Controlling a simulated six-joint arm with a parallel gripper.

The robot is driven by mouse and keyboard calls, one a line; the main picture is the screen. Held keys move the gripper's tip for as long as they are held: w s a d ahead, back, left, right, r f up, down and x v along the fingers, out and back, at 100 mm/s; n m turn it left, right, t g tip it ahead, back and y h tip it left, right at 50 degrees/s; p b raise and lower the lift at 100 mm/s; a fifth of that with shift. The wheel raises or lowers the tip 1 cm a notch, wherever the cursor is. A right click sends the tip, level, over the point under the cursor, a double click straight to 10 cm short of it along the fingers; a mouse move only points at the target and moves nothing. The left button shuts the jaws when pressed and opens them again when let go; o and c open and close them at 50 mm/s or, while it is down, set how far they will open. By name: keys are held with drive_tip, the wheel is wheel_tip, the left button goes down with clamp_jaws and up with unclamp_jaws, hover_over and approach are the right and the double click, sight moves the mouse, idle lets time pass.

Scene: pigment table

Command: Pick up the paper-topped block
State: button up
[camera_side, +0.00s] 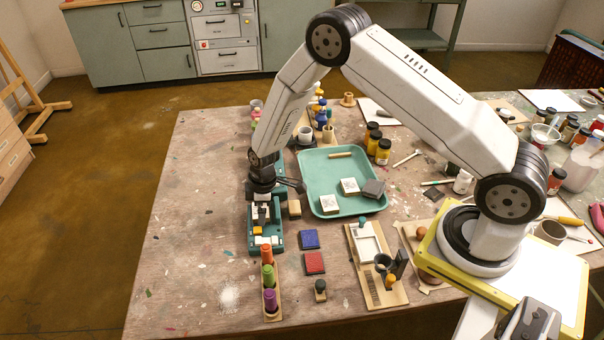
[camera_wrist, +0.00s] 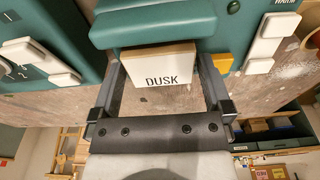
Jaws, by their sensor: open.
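My gripper (camera_side: 262,214) is low over the teal device (camera_side: 277,228) at the left of the table. In the wrist view my gripper (camera_wrist: 162,72) is open, one finger on each side of a block labelled DUSK (camera_wrist: 165,68). This block has a white face and a thin wood-coloured edge, and sits against the teal device's rounded bar. I cannot tell whether the fingers touch it. Two white-topped blocks with printed marks, one nearer (camera_side: 329,204) and one farther (camera_side: 349,186), lie in the teal tray (camera_side: 318,165). Which block is meant is unclear.
A dark grey block (camera_side: 374,188) lies at the tray's right edge. Blue (camera_side: 309,240) and red (camera_side: 314,263) pads lie right of the device. A rack of coloured markers (camera_side: 270,298) stands in front of it. The table's left side is clear.

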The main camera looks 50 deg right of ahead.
drive_tip(key=c, duration=1.1)
drive_tip(key=shift+r, duration=0.15)
drive_tip(key=shift+r, duration=0.85)
drive_tip(key=s+r, duration=0.1)
drive_tip(key=r, duration=0.1)
drive_tip(key=s+r, duration=0.3)
drive_tip(key=r, duration=0.2)
drive_tip(key=shift+s+d, duration=0.15)
drive_tip(key=shift+s, duration=0.25)
drive_tip(key=shift+s+d+r, duration=0.1)
drive_tip(key=shift+s+r, duration=0.55)
drive_tip(key=shift+s, duration=0.9)
drive_tip(key=shift+s+d+r, duration=0.1)
drive_tip(key=shift+s+r, duration=0.6)
drive_tip(key=shift+s, duration=0.85)
drive_tip(key=shift+s+d+r, duration=0.1)
drive_tip(key=shift+s+r, duration=0.55)
drive_tip(key=shift+s, duration=0.9)
